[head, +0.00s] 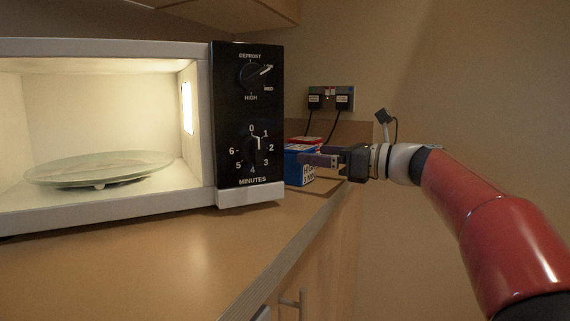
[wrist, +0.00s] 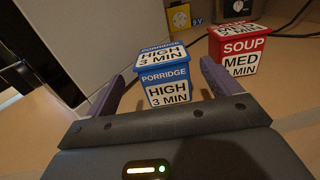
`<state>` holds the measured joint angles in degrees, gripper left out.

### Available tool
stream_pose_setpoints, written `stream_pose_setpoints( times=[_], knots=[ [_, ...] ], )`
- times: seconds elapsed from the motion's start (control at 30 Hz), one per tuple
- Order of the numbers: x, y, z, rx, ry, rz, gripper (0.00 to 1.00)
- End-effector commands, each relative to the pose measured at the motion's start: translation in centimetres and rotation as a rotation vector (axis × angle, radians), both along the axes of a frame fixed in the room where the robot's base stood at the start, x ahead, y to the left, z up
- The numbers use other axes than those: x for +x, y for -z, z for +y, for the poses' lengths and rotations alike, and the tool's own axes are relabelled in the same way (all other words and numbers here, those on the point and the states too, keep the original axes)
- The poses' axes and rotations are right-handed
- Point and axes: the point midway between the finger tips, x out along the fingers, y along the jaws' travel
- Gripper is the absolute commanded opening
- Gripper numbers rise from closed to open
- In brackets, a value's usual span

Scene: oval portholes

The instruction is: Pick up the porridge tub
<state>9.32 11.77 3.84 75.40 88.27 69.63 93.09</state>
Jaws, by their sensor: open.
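The porridge tub (wrist: 165,85) is a blue box with a lid and white labels reading "PORRIDGE HIGH 3 MIN". In the wrist view it stands upright on the counter, between the two fingers of my gripper (wrist: 165,82). The gripper is open, and I cannot tell whether either finger touches the tub. In the head view the blue tub (head: 294,168) stands just right of the microwave, partly hidden by my gripper (head: 318,160), which reaches in from the right.
A red soup tub (wrist: 239,55) stands behind and right of the porridge tub. The open, lit microwave (head: 247,130) is close on the left, with a glass plate (head: 100,167) inside. Plugs and cables (head: 330,99) are at the wall. The counter's front (head: 150,255) is clear.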

Motion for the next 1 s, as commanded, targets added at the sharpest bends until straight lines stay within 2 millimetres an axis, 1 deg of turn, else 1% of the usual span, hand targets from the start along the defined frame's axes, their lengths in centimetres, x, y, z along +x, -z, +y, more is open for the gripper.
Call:
stream_pose_setpoints(
  times=[0.03, 0.17, 0.33, 0.43, 0.57, 0.77, 0.87, 1.0],
  knots=[
    [0.3, 0.1, 0.7, 0.000, -0.004, 0.001, 0.89],
    [1.0, 0.2, 1.9, -0.001, -0.003, 0.000, 0.89],
    [2.3, 0.6, 4.2, 0.000, -0.005, 0.001, 0.89],
    [2.9, 0.6, 5.3, -0.002, -0.004, 0.001, 0.89],
    [3.2, 0.6, 6.0, -0.002, -0.002, 0.000, 0.89],
    [3.2, 0.6, 6.0, -0.002, -0.001, 0.000, 0.89],
    [3.2, 0.6, 6.0, -0.002, -0.001, 0.000, 0.77],
    [3.2, 0.6, 6.0, -0.003, -0.001, -0.001, 0.59]
  ],
)
